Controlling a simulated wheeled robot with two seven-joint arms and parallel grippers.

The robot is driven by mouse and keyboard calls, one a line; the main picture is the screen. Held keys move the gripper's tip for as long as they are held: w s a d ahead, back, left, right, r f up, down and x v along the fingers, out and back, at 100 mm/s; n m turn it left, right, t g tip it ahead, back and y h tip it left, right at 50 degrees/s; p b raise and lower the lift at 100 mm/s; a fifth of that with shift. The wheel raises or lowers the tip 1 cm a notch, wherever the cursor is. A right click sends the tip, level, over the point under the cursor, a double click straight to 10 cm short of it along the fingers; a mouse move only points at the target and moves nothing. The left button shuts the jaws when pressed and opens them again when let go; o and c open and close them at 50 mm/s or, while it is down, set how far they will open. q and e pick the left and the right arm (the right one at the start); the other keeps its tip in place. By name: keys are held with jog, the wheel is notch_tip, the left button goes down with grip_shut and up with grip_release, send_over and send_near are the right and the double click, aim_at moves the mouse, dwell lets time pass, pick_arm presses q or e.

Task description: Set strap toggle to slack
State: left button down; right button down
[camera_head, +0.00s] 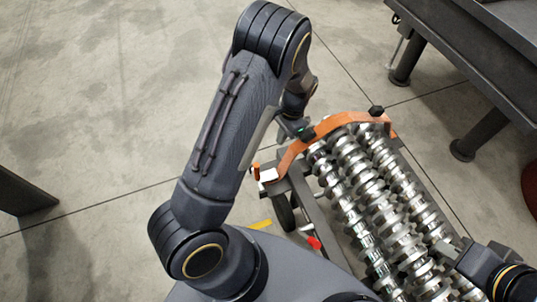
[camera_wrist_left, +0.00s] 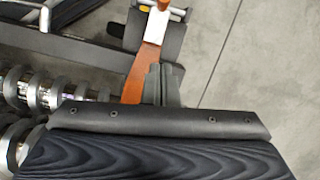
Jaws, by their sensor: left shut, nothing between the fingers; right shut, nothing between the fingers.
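An orange strap (camera_head: 345,118) arches over the far end of a rack of shiny metal shafts (camera_head: 375,205). At its left end is the strap toggle, a pale lever piece (camera_head: 268,175) with an orange tip (camera_head: 257,170). In the left wrist view the pale toggle (camera_wrist_left: 157,26) stands at the top beyond the strap (camera_wrist_left: 136,78). My left gripper (camera_wrist_left: 164,84) is shut and empty, its fingers beside the strap and short of the toggle. In the head view my left arm partly hides this gripper. My right gripper (camera_head: 452,250) is shut and empty over the shafts' near right.
A dark table (camera_head: 480,35) with legs stands at the upper right. A dark wheel (camera_head: 284,212) and a red part (camera_head: 314,243) show on the rack's left side.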

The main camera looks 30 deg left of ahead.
pick_arm(q)
jog(key=b+x, duration=0.3)
jog(key=x, duration=0.7)
jog(key=s, duration=0.1)
jog(key=s+a, duration=0.1)
jog(key=shift+s+a+r, duration=0.1)
jog(key=shift+s+a, duration=0.15)
jog(key=shift+s, duration=0.15)
jog(key=shift+s+a, duration=0.2)
jog(key=shift+s, duration=0.15)
